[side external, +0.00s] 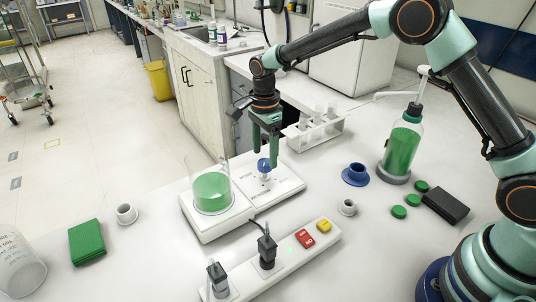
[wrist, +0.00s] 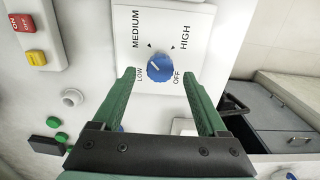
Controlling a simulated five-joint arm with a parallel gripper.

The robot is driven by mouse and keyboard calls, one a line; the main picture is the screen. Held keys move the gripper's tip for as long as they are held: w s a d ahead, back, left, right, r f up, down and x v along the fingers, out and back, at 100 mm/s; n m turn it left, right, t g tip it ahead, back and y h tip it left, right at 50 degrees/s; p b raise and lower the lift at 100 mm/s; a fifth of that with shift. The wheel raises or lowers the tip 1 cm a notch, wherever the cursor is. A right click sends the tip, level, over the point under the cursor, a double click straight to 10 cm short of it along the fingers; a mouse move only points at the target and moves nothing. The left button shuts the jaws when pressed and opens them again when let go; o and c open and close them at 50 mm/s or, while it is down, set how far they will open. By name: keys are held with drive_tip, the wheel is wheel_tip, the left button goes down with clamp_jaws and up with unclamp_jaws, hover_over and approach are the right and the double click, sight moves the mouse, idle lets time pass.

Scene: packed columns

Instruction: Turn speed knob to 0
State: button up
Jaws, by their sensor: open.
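The blue speed knob (side external: 264,165) is on the white panel of a stirrer base (side external: 290,182). In the wrist view the ridged knob (wrist: 160,68) is ringed by the words LOW, MEDIUM, HIGH and OFF. A small pale mark shows on its face, but I cannot tell surely which word it points at. My gripper (side external: 265,156) points down over the knob. In the wrist view my gripper (wrist: 158,74) is open, with one green finger on each side of the knob and a gap between each finger and the knob.
A beaker of green liquid (side external: 212,190) stands on the base beside the knob. A power strip (side external: 322,238) with red and yellow switches lies in front. A white tube rack (side external: 315,128) is behind the gripper.

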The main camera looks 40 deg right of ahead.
sight(265, 169)
drive_tip(key=shift+f, duration=1.35)
clamp_jaws()
